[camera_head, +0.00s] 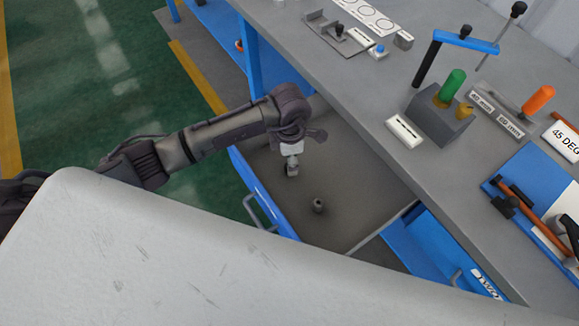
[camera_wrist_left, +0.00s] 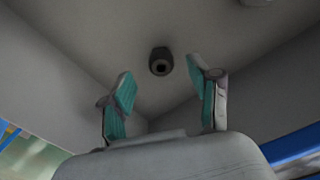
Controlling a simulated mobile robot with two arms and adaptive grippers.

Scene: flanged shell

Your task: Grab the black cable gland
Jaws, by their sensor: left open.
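The black cable gland (camera_head: 318,205) stands on the floor of an open drawer (camera_head: 352,222). In the left wrist view the gland (camera_wrist_left: 160,61) shows a dark round opening and lies beyond the fingertips, roughly between them in the picture. My left gripper (camera_head: 292,169) reaches into the drawer, above and to the left of the gland in the head view. In the left wrist view the left gripper (camera_wrist_left: 168,82) is open, with teal pads apart and nothing between them. My right gripper is in neither view.
The grey workbench (camera_head: 375,95) overhangs the drawer's back right side. The drawer floor around the gland is clear.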

